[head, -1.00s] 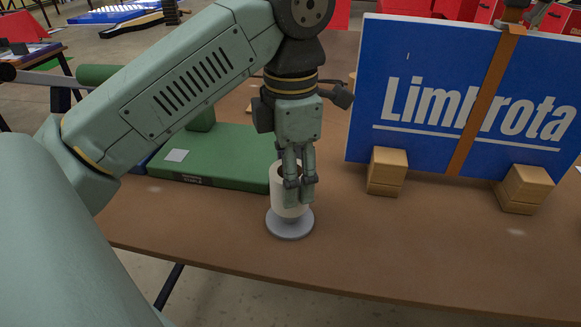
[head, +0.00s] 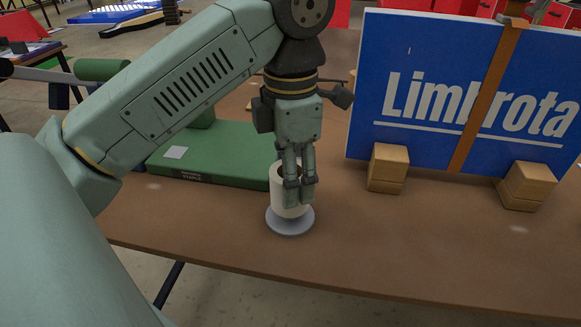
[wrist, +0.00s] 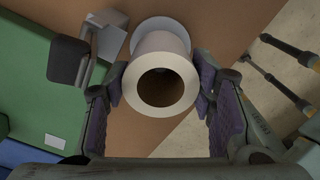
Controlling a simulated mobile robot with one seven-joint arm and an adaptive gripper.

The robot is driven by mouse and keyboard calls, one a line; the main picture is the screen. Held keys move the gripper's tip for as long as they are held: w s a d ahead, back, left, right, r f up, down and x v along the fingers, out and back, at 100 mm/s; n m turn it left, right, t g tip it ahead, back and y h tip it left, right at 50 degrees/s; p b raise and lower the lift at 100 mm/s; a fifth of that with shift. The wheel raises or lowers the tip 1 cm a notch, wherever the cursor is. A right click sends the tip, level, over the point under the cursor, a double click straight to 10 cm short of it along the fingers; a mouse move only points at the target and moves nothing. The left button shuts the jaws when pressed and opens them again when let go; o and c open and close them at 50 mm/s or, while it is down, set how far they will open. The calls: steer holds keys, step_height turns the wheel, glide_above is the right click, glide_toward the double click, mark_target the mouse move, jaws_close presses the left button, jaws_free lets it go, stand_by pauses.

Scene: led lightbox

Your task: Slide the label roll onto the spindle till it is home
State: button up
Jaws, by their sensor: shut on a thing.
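The label roll (head: 278,192) is white with a brown core and stands upright in the head view. Below it is the round grey base of the spindle (head: 290,224). My gripper (head: 299,197) is shut on the roll, pointing down, with a finger on either side. In the wrist view the roll (wrist: 158,52) sits between the fingers (wrist: 160,88), and the base disc (wrist: 160,25) shows behind it. The roll's lower edge is at or very near the base; I cannot tell if they touch. The spindle's post is hidden inside the roll.
A green case (head: 225,160) lies just left of the roll. A large blue sign (head: 400,100) stands to the right, with wooden blocks (head: 388,168) at its foot. The brown table (head: 400,250) is clear in front and to the right.

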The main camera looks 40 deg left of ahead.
steer(key=shift+f+b, duration=1.15)
steer(key=shift+f, duration=0.25)
steer(key=o, duration=1.4)
steer(key=shift+r+p, duration=3.4)
steer(key=shift+r, duration=0.7)
steer(key=shift+s+f, duration=0.1)
